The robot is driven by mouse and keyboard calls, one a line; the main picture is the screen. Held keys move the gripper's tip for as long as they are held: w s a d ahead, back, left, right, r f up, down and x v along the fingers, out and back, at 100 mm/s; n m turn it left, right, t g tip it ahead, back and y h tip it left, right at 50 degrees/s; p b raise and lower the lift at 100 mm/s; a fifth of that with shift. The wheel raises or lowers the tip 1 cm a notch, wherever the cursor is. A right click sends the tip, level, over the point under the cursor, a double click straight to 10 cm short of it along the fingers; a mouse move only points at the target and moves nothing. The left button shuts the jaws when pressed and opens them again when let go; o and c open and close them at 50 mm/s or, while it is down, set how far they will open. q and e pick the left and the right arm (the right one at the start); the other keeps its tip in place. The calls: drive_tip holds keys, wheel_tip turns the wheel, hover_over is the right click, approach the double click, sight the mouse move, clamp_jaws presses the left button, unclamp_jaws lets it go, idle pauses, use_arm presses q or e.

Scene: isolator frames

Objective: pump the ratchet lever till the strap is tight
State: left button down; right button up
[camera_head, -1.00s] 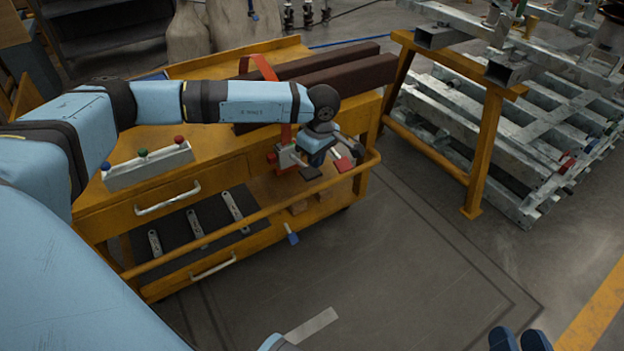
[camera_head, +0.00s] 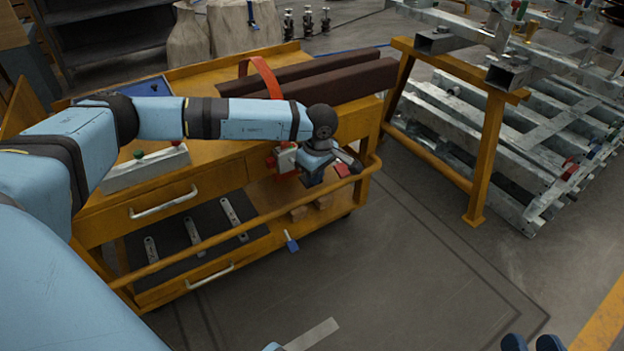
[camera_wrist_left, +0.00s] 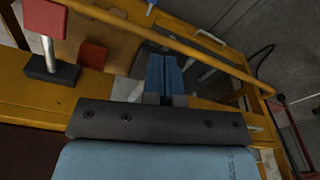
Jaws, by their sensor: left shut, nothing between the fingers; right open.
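A red strap (camera_head: 262,75) loops over two dark beams on the yellow cart and passes behind my left arm. A grey and red fitting (camera_head: 286,160), which looks like the ratchet, sits at the cart's front below it; its lever cannot be made out clearly. My left gripper (camera_head: 314,178) is beside the fitting, on its right. In the left wrist view its blue fingers (camera_wrist_left: 166,76) are together and empty, above the cart's front edge. The tips of my right gripper (camera_head: 533,343) show at the bottom right, apart from everything.
A yellow rail (camera_head: 250,217) runs along the cart's front. A button box (camera_head: 146,167) stands left.

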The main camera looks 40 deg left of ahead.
use_arm(q)
wheel_tip(320, 180, down, 3)
drive_tip(key=shift+r+b, duration=0.2)
drive_tip(key=shift+b, duration=0.3)
drive_tip(key=shift+d+r+p, duration=0.1)
drive_tip(key=shift+r+p, duration=0.2)
drive_tip(key=d, duration=0.1)
drive_tip(key=d+p, duration=0.1)
drive_tip(key=shift+s+d+r, duration=0.2)
drive_tip(key=shift+d+r, duration=0.15)
drive_tip(key=shift+d, duration=0.05)
use_arm(e)
drive_tip(key=shift+r, duration=0.2)
use_arm(q)
drive_tip(key=shift+r, duration=0.1)
wheel_tip(320, 180, up, 14)
drive_tip(key=d+p, duration=0.1)
drive_tip(key=p, duration=0.4)
drive_tip(key=shift+d, duration=0.2)
use_arm(e)
drive_tip(key=shift+m+t, duration=0.6)
drive_tip(key=shift+m, duration=0.2)
drive_tip(key=r, duration=0.4)
drive_tip(key=shift+s+a+r, duration=0.15)
drive_tip(key=shift+s+r, duration=0.05)
drive_tip(key=shift+s, duration=0.2)
use_arm(q)
drive_tip(key=shift+f, duration=0.2)
